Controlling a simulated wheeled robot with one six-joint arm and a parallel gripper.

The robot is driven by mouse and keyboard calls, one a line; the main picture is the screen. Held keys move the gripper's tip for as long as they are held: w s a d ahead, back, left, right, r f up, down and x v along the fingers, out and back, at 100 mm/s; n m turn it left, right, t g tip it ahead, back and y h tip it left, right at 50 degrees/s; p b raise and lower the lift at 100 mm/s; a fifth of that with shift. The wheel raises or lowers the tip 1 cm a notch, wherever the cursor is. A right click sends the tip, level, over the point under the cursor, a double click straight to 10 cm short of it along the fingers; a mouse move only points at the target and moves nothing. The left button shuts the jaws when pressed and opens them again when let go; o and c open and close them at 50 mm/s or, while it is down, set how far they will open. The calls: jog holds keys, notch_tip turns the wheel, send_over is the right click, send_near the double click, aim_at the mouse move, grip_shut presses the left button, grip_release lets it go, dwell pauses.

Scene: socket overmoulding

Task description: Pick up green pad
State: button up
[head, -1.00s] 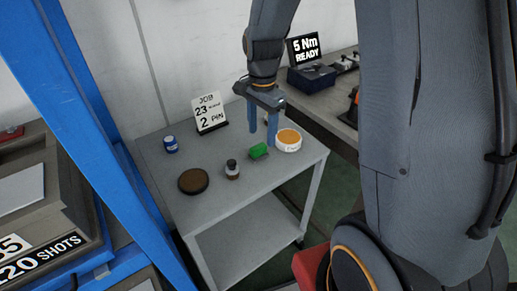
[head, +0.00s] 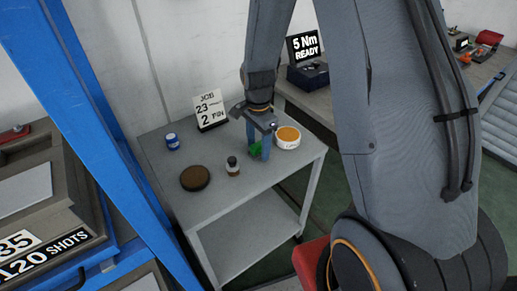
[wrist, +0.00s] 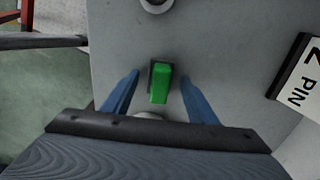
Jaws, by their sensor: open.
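The green pad (head: 256,149) lies on the grey cart top (head: 222,196), partly hidden by my gripper's blue fingers in the head view. In the wrist view the green pad (wrist: 160,83) shows whole, a bright green block with a darker grey edge. My gripper (head: 259,150) points down over it. In the wrist view my gripper (wrist: 158,82) is open, with one blue finger on each side of the pad and a gap on both sides. I cannot tell whether the fingertips are level with the pad.
A round white tub with an orange top (head: 288,138) stands close to the right of my gripper. A small dark-capped bottle (head: 233,167), a brown round disc (head: 195,178) and a blue jar (head: 172,142) stand to the left. A job sign (head: 210,111) stands at the back.

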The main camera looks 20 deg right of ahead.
aim_at(258, 144)
jog(key=shift+c, duration=0.4)
jog(key=c, duration=1.1)
notch_tip(258, 144, up, 10)
jog(key=shift+r+b, duration=0.1)
jog(key=shift+b, duration=0.6)
